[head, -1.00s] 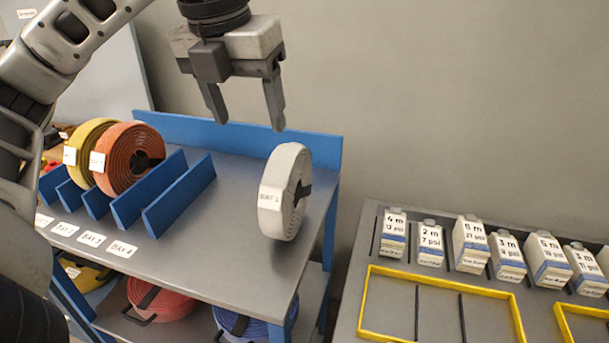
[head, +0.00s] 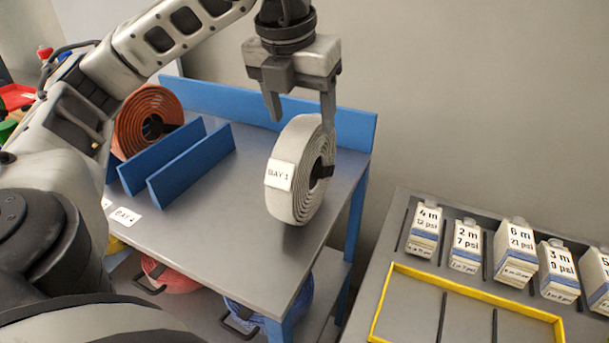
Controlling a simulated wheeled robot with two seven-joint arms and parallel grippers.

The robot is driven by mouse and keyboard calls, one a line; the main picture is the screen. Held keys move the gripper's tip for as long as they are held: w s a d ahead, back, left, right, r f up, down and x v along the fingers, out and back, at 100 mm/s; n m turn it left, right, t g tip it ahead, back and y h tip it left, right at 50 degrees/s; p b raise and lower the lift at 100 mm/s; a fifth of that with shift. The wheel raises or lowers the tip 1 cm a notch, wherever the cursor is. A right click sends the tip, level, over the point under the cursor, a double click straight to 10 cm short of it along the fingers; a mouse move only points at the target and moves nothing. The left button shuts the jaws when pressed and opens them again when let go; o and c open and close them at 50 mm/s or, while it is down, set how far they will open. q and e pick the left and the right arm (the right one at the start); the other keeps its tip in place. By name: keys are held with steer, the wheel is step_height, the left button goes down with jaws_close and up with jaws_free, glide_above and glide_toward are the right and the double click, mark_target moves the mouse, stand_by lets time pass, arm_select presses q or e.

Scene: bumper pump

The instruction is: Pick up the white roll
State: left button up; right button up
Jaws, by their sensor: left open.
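The white roll (head: 294,190), a coiled hose with a white label and a black strap, stands upright on its edge near the right end of the grey shelf top (head: 232,240). My left gripper (head: 301,112) is open, pointing down at the roll's top. One finger is to the left of the roll's top edge and the other is at its right side, overlapping it in the picture. I cannot tell whether either finger touches the roll. My right gripper is not in view.
Blue dividers (head: 190,166) and an orange roll (head: 148,120) stand left of the white roll. A blue back rail (head: 240,105) runs behind. Red and blue rolls lie on the lower shelf. At right, a grey table holds labelled boxes (head: 515,250) and a yellow frame (head: 470,303).

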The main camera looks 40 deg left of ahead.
mark_target(304, 120)
arm_select(q)
steer(key=shift+w+p+x, duration=0.15)
steer(key=shift+p+x, duration=0.1)
steer(key=shift+x, duration=1.15)
steer(key=shift+w+p+x, duration=0.2)
steer(key=shift+p+x, duration=0.05)
steer(key=shift+x, duration=1.1)
steer(key=shift+a+r, duration=0.1)
jaws_close()
steer(key=shift+r, duration=0.1)
